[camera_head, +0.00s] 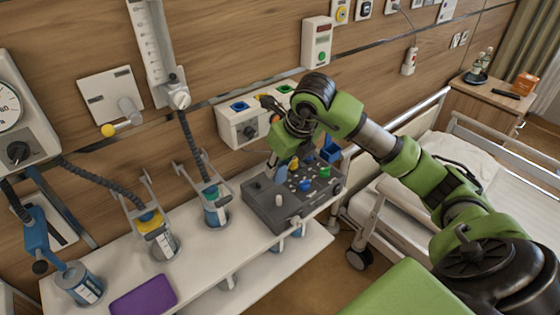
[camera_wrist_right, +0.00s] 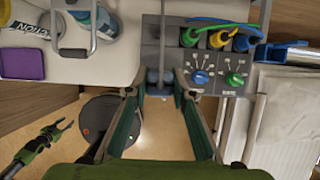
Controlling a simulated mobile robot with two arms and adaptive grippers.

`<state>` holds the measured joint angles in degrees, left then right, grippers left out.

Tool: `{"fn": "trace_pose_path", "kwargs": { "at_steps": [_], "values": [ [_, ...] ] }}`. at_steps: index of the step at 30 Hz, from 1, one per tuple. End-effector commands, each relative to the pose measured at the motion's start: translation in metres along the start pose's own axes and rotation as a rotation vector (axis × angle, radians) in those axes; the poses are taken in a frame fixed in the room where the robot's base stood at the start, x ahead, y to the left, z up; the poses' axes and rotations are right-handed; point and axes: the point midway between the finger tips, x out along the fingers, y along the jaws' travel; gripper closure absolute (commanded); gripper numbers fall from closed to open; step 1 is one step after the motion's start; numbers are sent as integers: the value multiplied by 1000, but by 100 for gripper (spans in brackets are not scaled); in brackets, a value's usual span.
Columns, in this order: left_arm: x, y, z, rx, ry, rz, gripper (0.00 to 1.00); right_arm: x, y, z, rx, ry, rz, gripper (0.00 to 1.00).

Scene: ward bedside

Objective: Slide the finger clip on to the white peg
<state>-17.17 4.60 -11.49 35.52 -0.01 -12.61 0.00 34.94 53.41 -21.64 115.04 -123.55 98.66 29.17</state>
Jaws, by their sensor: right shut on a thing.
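The white peg (camera_head: 278,201) stands upright on the left part of the dark grey device box (camera_head: 258,196), on the white shelf. My right gripper (camera_head: 279,163) is above the back left of the box, shut on the blue-grey finger clip (camera_head: 281,174). The clip is behind the peg and apart from it in the head view. In the right wrist view the clip (camera_wrist_right: 158,79) shows between the fingertips, in front of the box; the peg cannot be made out there. My left gripper (camera_wrist_right: 62,129) shows small at lower left of the wrist view, open and empty.
Blue and green knobs (camera_wrist_right: 236,79) and coloured plugs (camera_wrist_right: 218,40) sit on the box right of the clip. Jars (camera_head: 216,210) stand left of it. A purple pad (camera_head: 143,295) lies on the shelf (camera_head: 110,268). The bed (camera_head: 515,180) is at right.

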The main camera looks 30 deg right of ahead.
Motion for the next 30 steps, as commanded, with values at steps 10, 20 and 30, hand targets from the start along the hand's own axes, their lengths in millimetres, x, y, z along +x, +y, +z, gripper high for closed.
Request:
{"fn": "trace_pose_path", "kwargs": {
  "at_steps": [10,20,30],
  "values": [
    [22,-1,2,0,0,-2,60,32,0,-14,-1,2,1,97],
    [32,-1,3,0,0,-2,60,48,0,-20,0,0,0,97],
    [31,0,3,-1,0,0,60,48,0,-20,0,0,0,97]
  ]
}}
